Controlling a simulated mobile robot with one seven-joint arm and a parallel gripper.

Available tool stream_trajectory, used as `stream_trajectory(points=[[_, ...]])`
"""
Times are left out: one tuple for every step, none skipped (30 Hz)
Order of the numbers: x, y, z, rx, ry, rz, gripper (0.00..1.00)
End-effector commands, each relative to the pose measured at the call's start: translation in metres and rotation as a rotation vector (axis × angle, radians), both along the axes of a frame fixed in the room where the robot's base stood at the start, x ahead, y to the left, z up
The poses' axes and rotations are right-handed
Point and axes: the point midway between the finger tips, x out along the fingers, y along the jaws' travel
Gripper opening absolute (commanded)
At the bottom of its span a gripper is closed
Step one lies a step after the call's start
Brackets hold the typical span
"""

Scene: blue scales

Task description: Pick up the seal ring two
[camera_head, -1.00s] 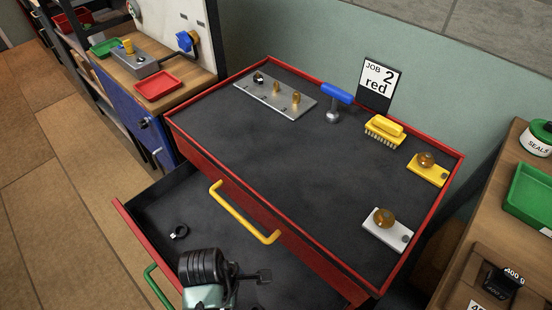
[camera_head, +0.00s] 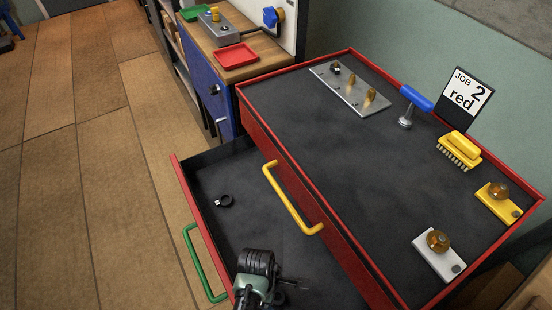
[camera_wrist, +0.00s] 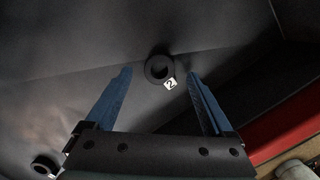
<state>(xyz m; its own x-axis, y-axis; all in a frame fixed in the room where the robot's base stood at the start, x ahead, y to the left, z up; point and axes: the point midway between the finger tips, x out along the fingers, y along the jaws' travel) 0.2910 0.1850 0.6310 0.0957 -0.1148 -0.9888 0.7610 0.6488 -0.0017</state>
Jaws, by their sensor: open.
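Seal ring two (camera_wrist: 159,69), a dark ring with a white tag marked 2, lies on the dark drawer floor in the wrist view. My gripper (camera_wrist: 160,72) is open and empty. Its two blue fingers point toward the ring, which appears between their tips; the remaining height is hard to judge. A second dark ring (camera_wrist: 43,166) with a white tag is at the lower left of the wrist view. The head view shows one tagged dark ring (camera_head: 223,201) in the open drawer, its number unreadable. My gripper's fingers are mostly hidden there behind my wrist.
The open drawer (camera_head: 177,166) has red edges and a green handle (camera_head: 205,265). A yellow handle (camera_head: 290,200) sits on the closed drawer above.

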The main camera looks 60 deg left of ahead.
Motion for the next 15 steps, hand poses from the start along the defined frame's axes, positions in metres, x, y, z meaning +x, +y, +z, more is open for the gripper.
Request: stream_trajectory(points=[[0.0007,-0.0003,-0.0072,0.001,-0.001,0.001,0.87],[0.0007,-0.0007,-0.0093,0.000,0.000,0.001,0.87],[0.0009,-0.0009,-0.0110,0.001,0.001,0.001,0.87],[0.0011,-0.0008,-0.0116,0.001,0.000,0.001,0.87],[0.0013,-0.0008,-0.0119,0.002,-0.001,0.001,0.87],[0.0014,-0.0008,-0.0118,0.002,-0.001,0.001,0.87],[0.0014,-0.0007,-0.0116,0.003,-0.001,0.001,0.87],[0.0014,-0.0007,-0.0114,0.003,-0.001,0.001,0.87],[0.0014,-0.0008,-0.0113,0.002,-0.001,0.001,0.87],[0.0014,-0.0008,-0.0113,0.002,-0.001,0.001,0.87],[0.0013,-0.0008,-0.0113,0.002,-0.001,0.001,0.84],[0.0013,-0.0008,-0.0113,0.002,-0.001,0.001,0.77],[0.0013,-0.0008,-0.0112,0.002,-0.001,0.001,0.71],[0.0013,-0.0009,-0.0112,0.002,-0.001,0.001,0.66],[0.0013,-0.0009,-0.0112,0.002,-0.001,0.001,0.58]])
